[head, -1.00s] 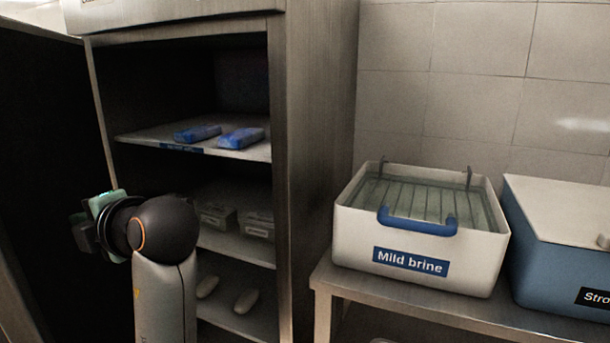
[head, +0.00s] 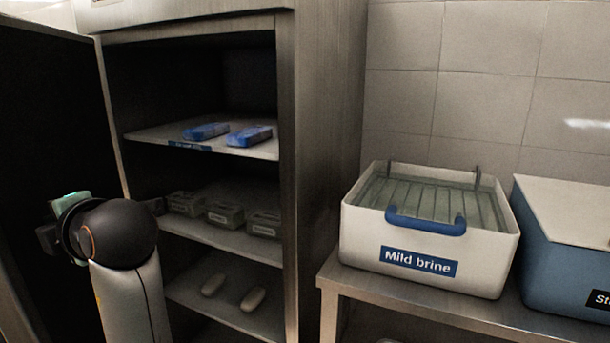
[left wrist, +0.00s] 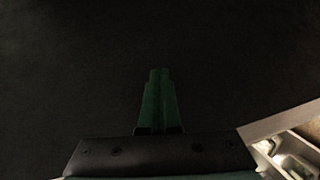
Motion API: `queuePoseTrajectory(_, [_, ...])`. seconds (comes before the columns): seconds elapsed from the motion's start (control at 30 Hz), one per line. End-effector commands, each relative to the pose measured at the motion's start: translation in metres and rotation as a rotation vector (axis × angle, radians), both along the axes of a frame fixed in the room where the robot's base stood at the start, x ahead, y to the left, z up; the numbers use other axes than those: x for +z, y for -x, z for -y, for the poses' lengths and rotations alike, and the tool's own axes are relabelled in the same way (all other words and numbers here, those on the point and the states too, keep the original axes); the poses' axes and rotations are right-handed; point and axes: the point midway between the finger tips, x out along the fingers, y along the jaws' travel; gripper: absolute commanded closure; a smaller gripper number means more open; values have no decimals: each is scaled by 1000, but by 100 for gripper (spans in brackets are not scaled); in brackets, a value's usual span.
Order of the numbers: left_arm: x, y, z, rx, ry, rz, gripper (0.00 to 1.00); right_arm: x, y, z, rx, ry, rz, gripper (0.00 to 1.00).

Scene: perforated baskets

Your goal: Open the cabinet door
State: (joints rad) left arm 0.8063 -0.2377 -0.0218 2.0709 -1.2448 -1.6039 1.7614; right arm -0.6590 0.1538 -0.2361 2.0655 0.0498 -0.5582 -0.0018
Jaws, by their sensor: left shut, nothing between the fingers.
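The steel cabinet (head: 330,150) stands with its front open and its shelves in view. Its dark door (head: 50,130) is swung out to the left. My left arm reaches up in front of the opening, and its wrist is beside the inner face of the door. In the left wrist view the green fingers of my left gripper (left wrist: 158,78) are together and empty, against the dark surface that fills most of the picture. I cannot tell whether they touch it. My right gripper is not in view.
Blue packs (head: 206,131) lie on the upper shelf, small boxes (head: 225,215) on the middle one, and pale oval items (head: 253,299) on the lower one. Right of the cabinet, a steel table (head: 400,290) holds a white "Mild brine" tub (head: 360,231) and a blue tub (head: 562,264).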

Motion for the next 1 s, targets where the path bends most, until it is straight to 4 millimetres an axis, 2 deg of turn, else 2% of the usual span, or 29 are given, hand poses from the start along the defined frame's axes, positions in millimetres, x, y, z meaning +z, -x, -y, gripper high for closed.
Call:
queuePoseTrajectory(0.3, [1,19,-42,4,0,1,100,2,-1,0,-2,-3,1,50])
queuePoseTrajectory(0.67, [1,28,-65,2,-2,1,100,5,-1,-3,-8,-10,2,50])
queuePoseTrajectory(1.0, [2,41,-108,3,0,2,100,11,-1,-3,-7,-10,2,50])
